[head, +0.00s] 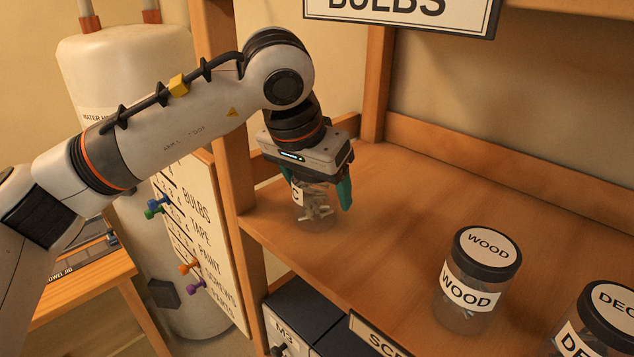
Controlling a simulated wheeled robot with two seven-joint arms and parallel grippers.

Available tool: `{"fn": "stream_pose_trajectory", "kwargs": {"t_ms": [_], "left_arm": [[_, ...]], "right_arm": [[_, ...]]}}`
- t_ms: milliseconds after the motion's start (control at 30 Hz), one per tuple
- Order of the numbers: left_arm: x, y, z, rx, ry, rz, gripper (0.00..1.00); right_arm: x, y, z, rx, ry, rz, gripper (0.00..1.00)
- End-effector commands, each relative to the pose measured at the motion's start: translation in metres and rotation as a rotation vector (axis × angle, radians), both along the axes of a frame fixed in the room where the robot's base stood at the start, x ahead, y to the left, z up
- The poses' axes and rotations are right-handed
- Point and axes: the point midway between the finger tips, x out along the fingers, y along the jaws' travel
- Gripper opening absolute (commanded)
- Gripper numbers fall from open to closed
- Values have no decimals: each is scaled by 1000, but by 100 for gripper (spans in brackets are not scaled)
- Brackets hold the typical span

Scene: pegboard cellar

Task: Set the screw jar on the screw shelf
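The screw jar (317,213) is a clear jar with pale screws inside and a white label, of which only a "C" shows. It is upright at the left end of the wooden screw shelf (385,215), its base on or very close to the board; I cannot tell which. My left gripper (320,193) points down from above, its teal fingers on either side of the jar, apparently shut on it. The gripper body hides the jar's top. The shelf's front sign (375,336) is cut off after "SC". My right gripper is not in view.
A jar labelled "WOOD" (470,298) stands on the shelf to the right, and another jar (605,325) is cut off at the right edge. Bare board lies between. A wooden post (240,170) is left of my gripper; a "BULBS" sign (400,12) hangs above. Dark drawers (305,315) are below.

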Motion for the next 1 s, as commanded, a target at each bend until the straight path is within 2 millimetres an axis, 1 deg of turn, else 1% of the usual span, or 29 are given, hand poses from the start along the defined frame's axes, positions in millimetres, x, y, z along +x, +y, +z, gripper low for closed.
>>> {"fn": "stream_pose_trajectory", "kwargs": {"t_ms": [267, 400, 433, 533, 633, 800, 1000], "left_arm": [[0, 0, 1, 0, 0, 0, 80], [0, 0, 7, 0, 0, 0, 80], [0, 1, 5, -1, -2, 1, 80], [-4, 4, 12, -1, -4, 2, 80], [-24, 18, 8, 1, -5, -1, 80], [-58, 40, 9, -2, -5, -1, 80], [-89, 60, 11, 1, -3, 0, 80]], "right_arm": [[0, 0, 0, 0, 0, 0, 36], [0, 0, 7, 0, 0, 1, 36], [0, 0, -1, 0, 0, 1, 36], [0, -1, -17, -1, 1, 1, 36], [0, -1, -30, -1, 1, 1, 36], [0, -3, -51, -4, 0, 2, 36], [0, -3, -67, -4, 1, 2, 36]]}}
